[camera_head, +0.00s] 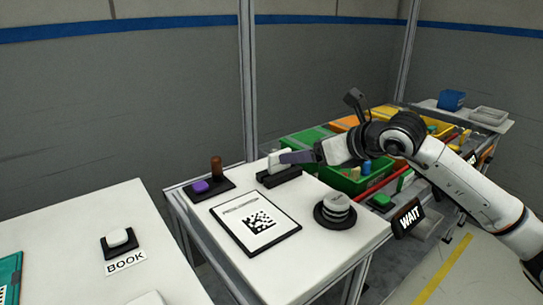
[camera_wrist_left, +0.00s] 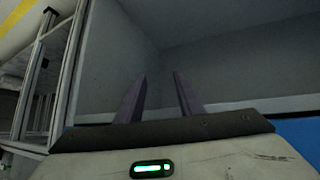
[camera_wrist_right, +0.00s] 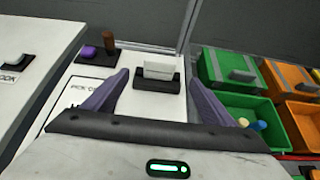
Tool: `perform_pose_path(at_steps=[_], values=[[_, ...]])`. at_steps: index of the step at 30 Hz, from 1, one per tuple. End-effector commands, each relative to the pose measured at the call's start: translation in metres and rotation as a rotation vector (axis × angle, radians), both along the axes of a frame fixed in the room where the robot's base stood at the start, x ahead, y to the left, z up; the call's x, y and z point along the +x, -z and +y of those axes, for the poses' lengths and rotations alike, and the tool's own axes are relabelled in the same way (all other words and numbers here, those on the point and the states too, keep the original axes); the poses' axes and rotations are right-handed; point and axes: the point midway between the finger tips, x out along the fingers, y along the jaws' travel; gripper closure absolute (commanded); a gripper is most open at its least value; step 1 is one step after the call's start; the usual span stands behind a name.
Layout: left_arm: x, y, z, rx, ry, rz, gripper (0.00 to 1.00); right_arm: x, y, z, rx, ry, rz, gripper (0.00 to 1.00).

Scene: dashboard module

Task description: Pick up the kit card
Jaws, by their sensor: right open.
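A small white card (camera_head: 274,158), which I take to be the kit card, stands upright in a black holder (camera_head: 279,178) at the back of the white table. In the right wrist view the card (camera_wrist_right: 158,71) shows ahead, between the purple fingertips in the picture. My right gripper (camera_head: 284,157) is open; in the head view it overlaps the card's right side, and I cannot tell whether it touches. The holder (camera_wrist_right: 150,87) is beneath the card. My left gripper (camera_wrist_left: 160,85) is open and empty, facing a grey wall, and is out of the head view.
Green bins (camera_head: 352,180) stand beyond. A WAIT sign (camera_head: 409,218) is at the table edge.

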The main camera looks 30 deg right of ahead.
Motion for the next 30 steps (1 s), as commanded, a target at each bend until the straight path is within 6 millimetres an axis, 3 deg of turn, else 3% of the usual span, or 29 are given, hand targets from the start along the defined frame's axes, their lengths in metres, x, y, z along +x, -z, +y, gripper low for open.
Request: perform_pose_path(at_steps=[7, 11, 21, 30], values=[[-0.017, 0.006, 0.001, 0.007, 0.002, 0.040, 0.66, 0.029, 0.013, 0.003, 0.003, -0.001, -0.002, 0.22], [-0.015, 0.004, 0.001, 0.007, 0.002, 0.037, 0.66, 0.036, 0.017, 0.004, 0.002, -0.001, -0.001, 0.22], [-0.006, -0.009, 0.000, 0.007, 0.001, 0.016, 0.66, 0.077, 0.036, 0.006, 0.002, -0.001, -0.002, 0.22], [-0.004, -0.010, -0.001, 0.004, -0.001, 0.011, 0.66, 0.081, 0.040, 0.006, 0.000, -0.001, 0.000, 0.22]])
